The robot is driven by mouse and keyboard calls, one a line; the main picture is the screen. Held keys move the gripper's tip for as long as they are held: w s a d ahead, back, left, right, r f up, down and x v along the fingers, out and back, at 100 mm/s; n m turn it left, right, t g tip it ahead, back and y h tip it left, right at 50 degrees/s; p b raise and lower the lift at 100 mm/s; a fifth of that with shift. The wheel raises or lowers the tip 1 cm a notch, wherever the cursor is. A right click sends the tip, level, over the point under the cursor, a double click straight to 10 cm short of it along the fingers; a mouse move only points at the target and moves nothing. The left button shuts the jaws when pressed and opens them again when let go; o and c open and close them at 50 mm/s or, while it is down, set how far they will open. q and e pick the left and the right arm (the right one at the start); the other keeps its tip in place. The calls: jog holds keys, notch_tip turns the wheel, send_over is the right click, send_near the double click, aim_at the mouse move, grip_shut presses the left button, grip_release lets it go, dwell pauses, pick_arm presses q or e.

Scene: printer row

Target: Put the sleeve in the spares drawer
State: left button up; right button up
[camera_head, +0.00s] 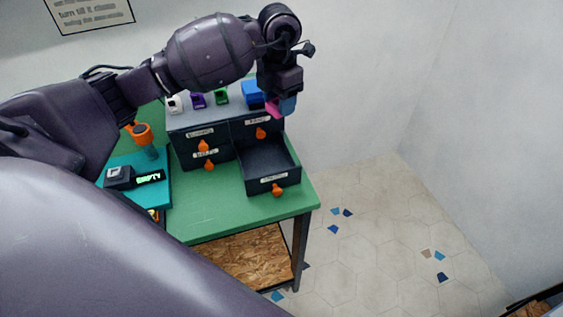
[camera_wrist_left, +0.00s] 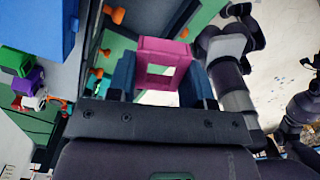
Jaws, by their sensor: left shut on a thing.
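The sleeve (camera_head: 272,108) is a pink block with a rectangular opening through it. In the left wrist view the sleeve (camera_wrist_left: 181,49) shows between the blue fingers of the left gripper (camera_wrist_left: 164,80). The open drawer (camera_head: 258,187) at the cabinet's lower right is pulled out, and its visible inside looks empty. Its label is too small to read surely. The sleeve is apart from the drawer. My right gripper is not seen.
The cabinet (camera_head: 186,123) stands on a green table (camera_head: 215,211); its other drawers are shut, with orange knobs. White, purple, green and blue items (camera_head: 252,92) stand on top. A teal tray (camera_head: 118,163) with a display reading EMPTY is at left. The table's front right is clear.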

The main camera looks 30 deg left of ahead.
pick_arm(q)
send_over(278, 168)
notch_tip(278, 168, down, 5)
notch_tip(278, 168, down, 10)
jog(key=shift+r, duration=0.2)
jog(key=shift+f, duration=0.75)
notch_tip(278, 168, down, 4)
jog(key=shift+r, duration=0.1)
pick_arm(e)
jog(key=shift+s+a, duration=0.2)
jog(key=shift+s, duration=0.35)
pick_arm(q)
jog(key=shift+f, duration=0.25)
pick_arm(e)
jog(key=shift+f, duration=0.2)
pick_arm(q)
jog(key=o, duration=0.6)
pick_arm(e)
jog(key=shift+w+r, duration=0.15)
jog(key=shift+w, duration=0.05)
